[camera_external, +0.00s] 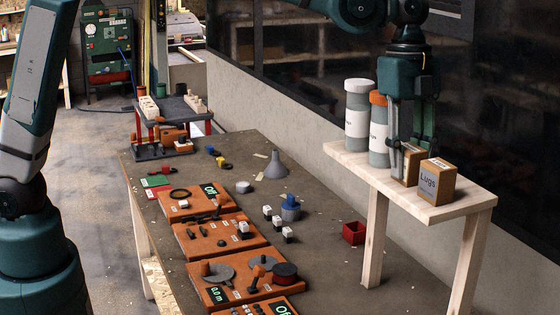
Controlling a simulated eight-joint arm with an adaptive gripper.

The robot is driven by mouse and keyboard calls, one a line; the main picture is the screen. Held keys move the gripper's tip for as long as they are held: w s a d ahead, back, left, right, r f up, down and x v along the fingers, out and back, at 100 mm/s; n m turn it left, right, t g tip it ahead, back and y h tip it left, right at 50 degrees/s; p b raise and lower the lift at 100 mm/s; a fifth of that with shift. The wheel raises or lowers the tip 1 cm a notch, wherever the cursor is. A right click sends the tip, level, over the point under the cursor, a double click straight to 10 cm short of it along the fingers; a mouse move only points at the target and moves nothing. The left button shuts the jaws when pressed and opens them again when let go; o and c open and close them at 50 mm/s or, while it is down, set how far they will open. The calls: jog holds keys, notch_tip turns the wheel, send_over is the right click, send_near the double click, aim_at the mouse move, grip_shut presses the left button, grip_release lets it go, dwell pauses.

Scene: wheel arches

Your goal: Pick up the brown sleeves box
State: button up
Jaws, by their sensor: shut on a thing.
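My gripper (410,143) points down over the raised wooden shelf (462,210) at the right. Its fingers are shut on a small brown box (411,167), which I take for the sleeves box. That box is at the shelf surface; whether it touches the wood or is slightly lifted I cannot tell. Its label is hidden by the finger and the neighbouring box. A second brown box, labelled "Lugs" (437,182), stands just in front and to the right.
Two tall labelled bottles, one white-capped (357,118) and one orange-capped (379,133), stand on the shelf close left of my gripper. The workbench (330,270) below holds orange trays (222,238), a grey funnel (275,165) and a red bin (354,233). A dark wall panel is behind.

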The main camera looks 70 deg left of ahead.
aim_at(410, 147)
jog(key=shift+r, duration=0.1)
jog(key=shift+r, duration=4.95)
